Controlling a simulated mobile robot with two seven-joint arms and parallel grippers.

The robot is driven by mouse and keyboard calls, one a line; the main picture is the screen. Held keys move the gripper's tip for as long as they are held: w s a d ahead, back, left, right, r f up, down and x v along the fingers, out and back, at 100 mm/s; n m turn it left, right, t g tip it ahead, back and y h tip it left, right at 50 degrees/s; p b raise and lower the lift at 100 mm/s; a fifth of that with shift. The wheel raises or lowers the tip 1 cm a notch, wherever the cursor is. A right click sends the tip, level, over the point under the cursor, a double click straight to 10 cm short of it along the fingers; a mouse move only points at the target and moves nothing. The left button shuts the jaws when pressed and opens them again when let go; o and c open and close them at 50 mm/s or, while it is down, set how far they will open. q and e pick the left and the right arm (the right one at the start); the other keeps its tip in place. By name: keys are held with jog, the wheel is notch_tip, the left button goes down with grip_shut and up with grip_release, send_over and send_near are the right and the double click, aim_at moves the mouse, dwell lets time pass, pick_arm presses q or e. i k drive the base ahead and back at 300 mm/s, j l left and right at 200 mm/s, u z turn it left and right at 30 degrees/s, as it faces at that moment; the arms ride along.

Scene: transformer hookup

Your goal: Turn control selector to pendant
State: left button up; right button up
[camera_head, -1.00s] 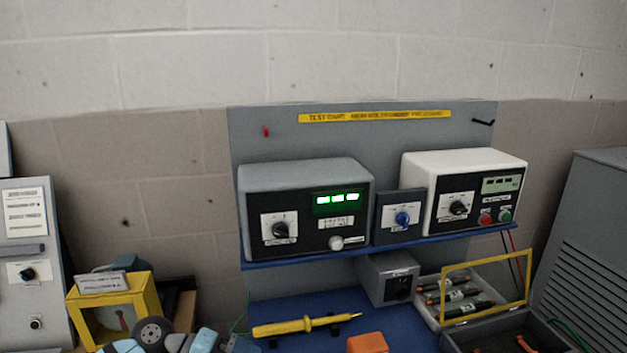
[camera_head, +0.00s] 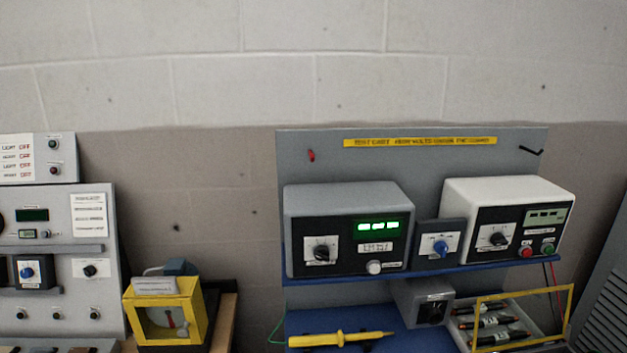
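No label reading "pendant" or "control selector" is legible. Several rotary knobs show. On the grey panel (camera_head: 110,215) at the left are a blue knob (camera_head: 27,271) in a dark square box and a black knob (camera_head: 91,270) on a white plate. On the test cart's shelf (camera_head: 380,276), a small dark box holds a blue knob (camera_head: 440,247) between two instruments. The grey instrument (camera_head: 348,197) has a black knob (camera_head: 321,254); the white instrument (camera_head: 508,190) has another (camera_head: 498,239). I cannot tell which is the control selector. Neither gripper is in view.
A yellow-framed box (camera_head: 203,318) stands on a wooden surface between panel and cart. A yellow probe (camera_head: 340,339) lies on the cart's blue top. A tray with a yellow frame (camera_head: 572,305) is at the lower right. Bare wall lies between panel and cart.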

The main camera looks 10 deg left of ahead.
aim_at(90, 269)
jog(key=u, duration=2)
jog(key=i+j, duration=0.2)
jog(key=j, duration=0.15)
jog(key=i+j, duration=0.15)
jog(key=j, duration=0.15)
jog(key=i+j+z, duration=0.1)
jog(key=j, duration=0.25)
jog(key=i+j, duration=0.4)
jog(key=j, duration=0.3)
jog(key=i+j, duration=0.2)
jog(key=j, duration=0.15)
jog(key=z, duration=0.05)
